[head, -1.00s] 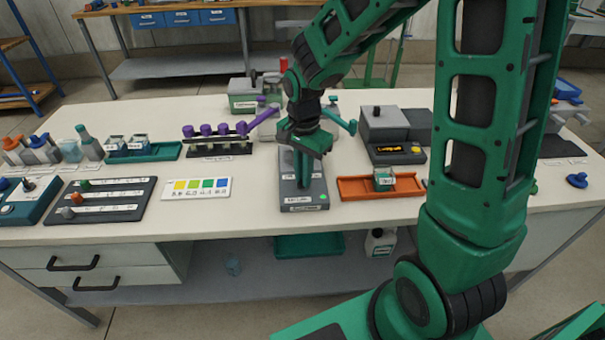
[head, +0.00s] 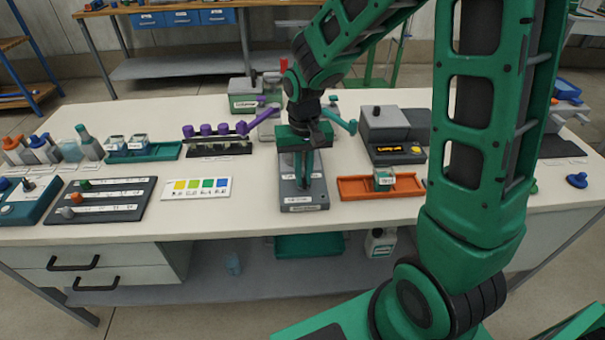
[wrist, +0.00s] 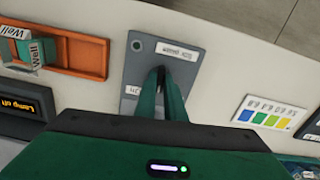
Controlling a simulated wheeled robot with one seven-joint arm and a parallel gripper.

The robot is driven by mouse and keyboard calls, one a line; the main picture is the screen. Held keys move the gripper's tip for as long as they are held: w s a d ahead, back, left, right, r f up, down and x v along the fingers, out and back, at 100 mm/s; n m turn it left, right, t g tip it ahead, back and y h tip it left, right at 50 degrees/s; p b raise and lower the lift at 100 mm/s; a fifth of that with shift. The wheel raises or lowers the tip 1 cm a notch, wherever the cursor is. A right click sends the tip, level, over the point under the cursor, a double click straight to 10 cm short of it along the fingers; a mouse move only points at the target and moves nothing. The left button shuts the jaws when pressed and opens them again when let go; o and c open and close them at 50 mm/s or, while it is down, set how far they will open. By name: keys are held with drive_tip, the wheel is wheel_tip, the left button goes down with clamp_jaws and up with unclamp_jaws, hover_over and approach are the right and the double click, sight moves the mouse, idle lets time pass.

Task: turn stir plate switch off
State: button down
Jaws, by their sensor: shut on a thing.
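The stir plate (head: 288,201) is a grey box near the table's front edge, in the middle of the head view. It also shows in the wrist view (wrist: 188,62), with labels and a small round lamp (wrist: 137,45) that looks dark grey. My gripper (head: 303,186) points down onto the top of the plate. In the wrist view its fingers (wrist: 160,74) are close together over the plate, shut on the switch. The switch itself is hidden between the fingers, so its position cannot be seen.
An orange tray (head: 349,188) holding a small well block (head: 383,180) stands close right of the plate. A colour card (head: 196,195) lies to the left. A purple-capped rack (head: 219,149) and a grey lamp unit (head: 396,157) stand behind. Bare table separates plate and card.

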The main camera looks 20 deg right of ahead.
sight(303, 179)
drive_tip(key=n, duration=0.3)
drive_tip(key=shift+w+n, duration=0.15)
drive_tip(key=shift+n, duration=0.25)
drive_tip(key=shift+r+n, duration=0.1)
drive_tip(key=shift+n, duration=1.9)
drive_tip(key=c, duration=1.8)
unclamp_jaws()
drive_tip(key=shift+c, duration=0.2)
wheel_tip(303, 179, up, 11)
